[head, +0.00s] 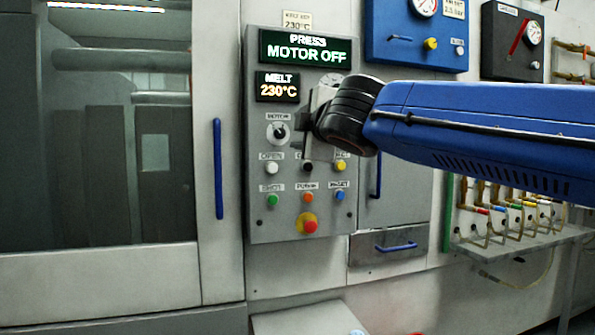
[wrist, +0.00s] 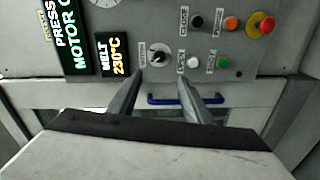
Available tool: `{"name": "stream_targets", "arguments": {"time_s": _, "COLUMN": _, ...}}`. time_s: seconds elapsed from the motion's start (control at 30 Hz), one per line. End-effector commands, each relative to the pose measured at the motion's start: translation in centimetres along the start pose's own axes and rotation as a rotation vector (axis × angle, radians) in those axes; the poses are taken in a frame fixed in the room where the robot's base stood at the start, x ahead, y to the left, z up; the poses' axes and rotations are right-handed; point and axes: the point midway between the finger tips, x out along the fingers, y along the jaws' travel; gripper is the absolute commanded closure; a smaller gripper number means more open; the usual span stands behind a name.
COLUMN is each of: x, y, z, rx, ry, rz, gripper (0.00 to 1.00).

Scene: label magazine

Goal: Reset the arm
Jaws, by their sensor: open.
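My gripper (head: 309,145) is at the end of my blue arm, in front of the grey control panel (head: 258,222) in the head view. In the wrist view my gripper (wrist: 160,66) is open, its two fingers apart with nothing between them. The motor knob (wrist: 158,56) shows between and beyond the fingertips, and the white button (wrist: 194,62) is beside the right fingertip. I cannot tell whether a finger touches the panel. In the head view my wrist covers part of the panel's upper right and the gauge there.
The display (head: 305,48) reads PRESS MOTOR OFF; the smaller one (head: 277,87) reads MELT 230°C. A red stop button (head: 308,223) is low on the panel. A blue door handle (head: 218,168) stands left. Blue and black gauge boxes and a hose rack (head: 540,238) are right.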

Motion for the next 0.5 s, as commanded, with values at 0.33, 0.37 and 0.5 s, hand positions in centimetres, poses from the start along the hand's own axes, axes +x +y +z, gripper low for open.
{"name": "stream_targets", "arguments": {"time_s": 0.33, "x": -2.8, "y": -6.5, "z": 8.7, "rx": 0.195, "ry": -0.174, "rz": -0.119, "gripper": 0.55}}
{"name": "stream_targets", "arguments": {"time_s": 0.37, "x": -3.4, "y": -7.7, "z": 10.0, "rx": 0.23, "ry": -0.204, "rz": -0.139, "gripper": 0.55}}
{"name": "stream_targets", "arguments": {"time_s": 0.5, "x": -6.7, "y": -13.6, "z": 15.6, "rx": 0.394, "ry": -0.344, "rz": -0.225, "gripper": 0.55}}
